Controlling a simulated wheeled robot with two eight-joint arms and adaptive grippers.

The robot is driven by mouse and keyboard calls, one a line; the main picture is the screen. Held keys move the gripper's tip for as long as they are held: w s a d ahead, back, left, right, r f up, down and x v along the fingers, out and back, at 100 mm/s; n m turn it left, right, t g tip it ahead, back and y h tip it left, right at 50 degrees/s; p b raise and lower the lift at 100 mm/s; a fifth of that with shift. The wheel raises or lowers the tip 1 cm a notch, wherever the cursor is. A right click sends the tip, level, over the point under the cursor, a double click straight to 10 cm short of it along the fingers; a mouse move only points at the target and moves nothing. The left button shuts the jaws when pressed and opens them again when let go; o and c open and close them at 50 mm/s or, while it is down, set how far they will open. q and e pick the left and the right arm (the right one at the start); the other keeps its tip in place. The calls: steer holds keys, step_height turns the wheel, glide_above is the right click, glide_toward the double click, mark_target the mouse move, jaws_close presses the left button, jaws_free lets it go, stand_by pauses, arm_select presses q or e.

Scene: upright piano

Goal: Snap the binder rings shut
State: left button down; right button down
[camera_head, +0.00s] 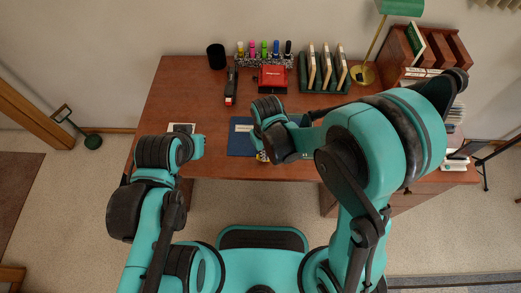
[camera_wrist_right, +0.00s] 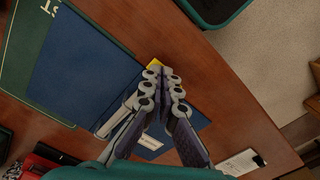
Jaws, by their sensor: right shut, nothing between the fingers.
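The blue binder (camera_head: 240,139) lies on the desk, partly covered by my right arm in the head view. In the right wrist view its blue face (camera_wrist_right: 85,68) lies left of and beneath the fingers. My right gripper (camera_wrist_right: 163,72) is shut and empty over the binder's edge, its tips by a small yellow patch (camera_wrist_right: 154,63). I cannot make out the rings; the fingers hide part of the binder. My left arm ends over the desk's front left, and its fingers do not show.
The wooden desk (camera_head: 190,100) carries a black stapler (camera_head: 231,87), a red box (camera_head: 272,77), several markers (camera_head: 264,49), a file rack (camera_head: 325,87) and a black cup (camera_head: 216,56) at the back. A white paper (camera_head: 182,128) lies by my left arm. The desk's left part is mostly clear.

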steer(key=shift+r, duration=0.15)
step_height(320, 180, up, 8)
steer(key=p, duration=0.6)
stand_by(0.5)
steer(key=s+d+r+m+t, duration=0.2)
steer(key=d+r+m+t, duration=0.1)
steer(key=d+r, duration=0.4)
steer(key=s+d+r+m+t, duration=0.3)
steer(key=d+r, duration=0.5)
steer(key=d, duration=0.3)
steer(key=shift+r+t, duration=0.3)
steer(key=shift+t, duration=0.3)
